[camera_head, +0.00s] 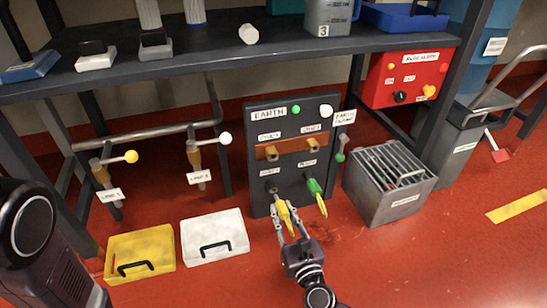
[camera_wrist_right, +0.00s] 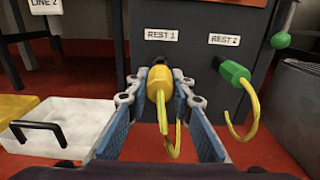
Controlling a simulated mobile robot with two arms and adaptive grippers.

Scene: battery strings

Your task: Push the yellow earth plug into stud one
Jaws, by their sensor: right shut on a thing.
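The yellow earth plug (camera_head: 284,213) is at the left rest hole low on the dark earth panel (camera_head: 257,185). In the right wrist view the yellow plug (camera_wrist_right: 160,82) sits under the REST 1 label with its yellow lead hanging down. My right gripper (camera_head: 287,226) is shut on it, with a finger on each side. Whether the plug's tip is still inside the rest is hidden. Stud one (camera_head: 271,152) appears to be the left brown stud on the orange strip above. The right stud (camera_head: 313,146) is beside it. Both look empty. My left gripper is not in view.
A green plug (camera_head: 314,187) with a yellow lead sits at REST 2, close right of the yellow plug. A grey slotted bin (camera_head: 365,205) stands right of the panel. White (camera_head: 214,235) and yellow (camera_head: 140,252) boxes stand left. A shelf (camera_head: 200,62) overhangs behind.

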